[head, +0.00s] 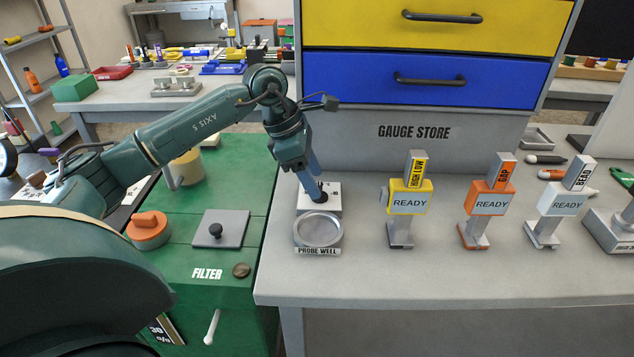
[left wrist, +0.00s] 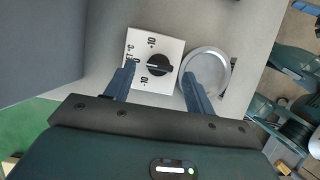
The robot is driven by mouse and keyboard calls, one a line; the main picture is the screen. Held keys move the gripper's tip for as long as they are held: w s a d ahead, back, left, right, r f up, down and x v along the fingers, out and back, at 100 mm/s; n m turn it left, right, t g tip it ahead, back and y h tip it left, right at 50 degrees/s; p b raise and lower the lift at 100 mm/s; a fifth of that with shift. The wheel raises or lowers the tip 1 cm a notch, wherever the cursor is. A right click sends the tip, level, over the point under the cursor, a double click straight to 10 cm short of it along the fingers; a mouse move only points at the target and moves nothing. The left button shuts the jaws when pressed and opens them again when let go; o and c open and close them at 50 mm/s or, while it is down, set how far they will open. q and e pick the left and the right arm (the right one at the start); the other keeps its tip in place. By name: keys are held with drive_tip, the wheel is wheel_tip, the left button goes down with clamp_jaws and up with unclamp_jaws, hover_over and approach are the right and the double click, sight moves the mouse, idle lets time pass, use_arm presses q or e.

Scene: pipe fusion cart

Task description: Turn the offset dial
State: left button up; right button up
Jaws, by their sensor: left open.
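The offset dial is a black knob (left wrist: 158,64) on a white square plate (left wrist: 143,40) marked 0 and 10, with "°C" at one edge. In the head view the plate (head: 309,206) lies on the grey bench behind the probe well, and the knob is partly hidden by my fingers. My left gripper (head: 318,188) points down over the dial. In the left wrist view the open fingers of my left gripper (left wrist: 158,82) stand on either side of the knob, with gaps to it. The right finger overlaps the probe well in that view. My right gripper is not in view.
The round probe well (head: 319,230) stands right in front of the dial. Yellow (head: 409,200), orange (head: 488,201) and white (head: 559,204) READY gauges stand to the right. The gauge store drawers (head: 430,83) rise behind. A green cart (head: 190,260) adjoins the bench on the left.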

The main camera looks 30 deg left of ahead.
use_arm(q)
drive_tip(key=shift+x, duration=1.2)
drive_tip(key=shift+c, duration=0.5)
drive_tip(key=c, duration=0.9)
